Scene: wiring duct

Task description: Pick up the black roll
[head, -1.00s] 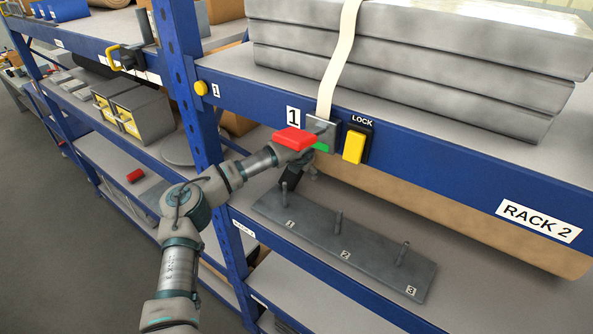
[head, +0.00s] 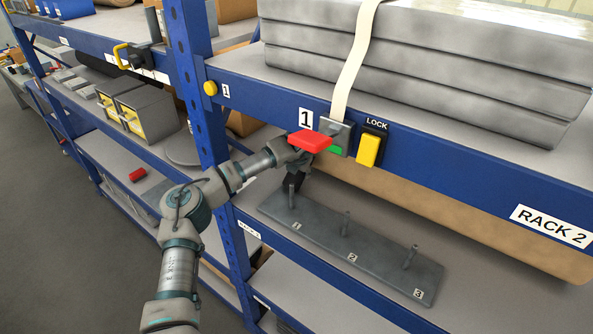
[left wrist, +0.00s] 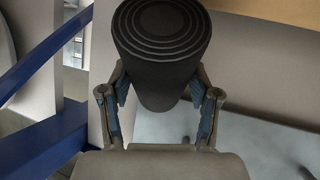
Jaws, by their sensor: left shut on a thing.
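The black roll (left wrist: 165,55) fills the top middle of the left wrist view, with ringed layers on its end face. My left gripper (left wrist: 160,105) is shut on it, with one finger on each side. In the head view my left gripper (head: 300,166) is at the shelf opening, just under a red lever that partly covers it. A dark shape below it there is small, and I cannot tell how much of it is roll and how much finger. My right gripper is not in view.
A grey plate (head: 378,262) with three upright pegs numbered 1 to 3 lies on the shelf below the gripper. The red lever (head: 311,141), the yellow LOCK block (head: 369,150) and the blue rack beam (head: 450,180) are close by. A blue upright (head: 200,90) stands left.

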